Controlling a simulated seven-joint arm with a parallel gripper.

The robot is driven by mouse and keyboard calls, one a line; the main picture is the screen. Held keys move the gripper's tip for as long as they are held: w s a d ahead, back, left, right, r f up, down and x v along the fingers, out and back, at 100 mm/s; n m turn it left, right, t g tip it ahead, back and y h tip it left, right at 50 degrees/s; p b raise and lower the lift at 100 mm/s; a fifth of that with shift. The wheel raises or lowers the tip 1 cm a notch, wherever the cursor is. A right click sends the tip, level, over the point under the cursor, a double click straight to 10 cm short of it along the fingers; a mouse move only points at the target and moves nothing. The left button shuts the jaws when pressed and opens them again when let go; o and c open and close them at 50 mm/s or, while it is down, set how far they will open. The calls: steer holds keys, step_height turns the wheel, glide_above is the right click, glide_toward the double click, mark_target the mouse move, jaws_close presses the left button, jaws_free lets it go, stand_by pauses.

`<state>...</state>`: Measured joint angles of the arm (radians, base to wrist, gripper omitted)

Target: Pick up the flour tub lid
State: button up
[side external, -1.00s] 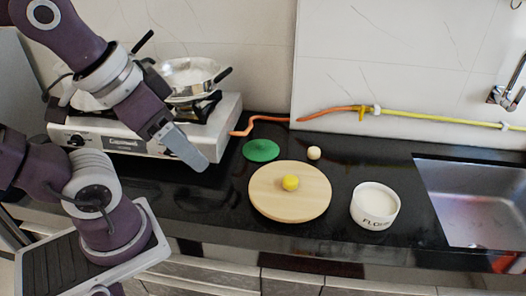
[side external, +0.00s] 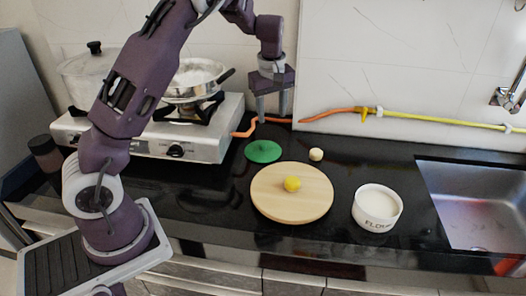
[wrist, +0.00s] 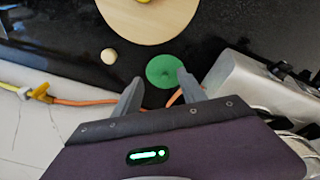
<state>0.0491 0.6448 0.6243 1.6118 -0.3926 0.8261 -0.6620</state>
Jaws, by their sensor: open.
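A flat round green disc (side external: 263,151) with a small knob, by its look the flour tub lid, lies on the black counter right of the stove. The white flour tub (side external: 377,207), marked with letters, stands open at the right with white contents. My gripper (side external: 272,119) is open and empty, pointing down above and behind the green disc. In the wrist view the green disc (wrist: 164,71) shows between and just beyond my two fingertips (wrist: 160,78). The fingers do not appear to touch it.
A round wooden board (side external: 290,207) with a yellow ball (side external: 292,184) lies in front of the disc. A small cream ball (side external: 316,154) is to its right. The stove (side external: 200,145) with pans stands left. An orange-yellow hose (side external: 340,111) runs behind, and a sink (side external: 475,205) is right.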

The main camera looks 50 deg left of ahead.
mark_target(263, 144)
steer(key=w+a+f+n+y, duration=0.1)
steer(key=a+f, duration=0.2)
steer(key=f, duration=0.3)
steer(key=w+a+f+g+y, duration=0.1)
steer(key=w+a+f, duration=0.1)
steer(key=a+f, duration=0.2)
steer(key=w+a+f+n+y, duration=0.1)
steer(key=w+a+f, duration=0.1)
steer(key=f, duration=0.7)
steer(key=shift+a+n+g, duration=0.3)
steer(key=shift+a, duration=0.45)
steer(key=shift+r, duration=0.1)
jaws_close()
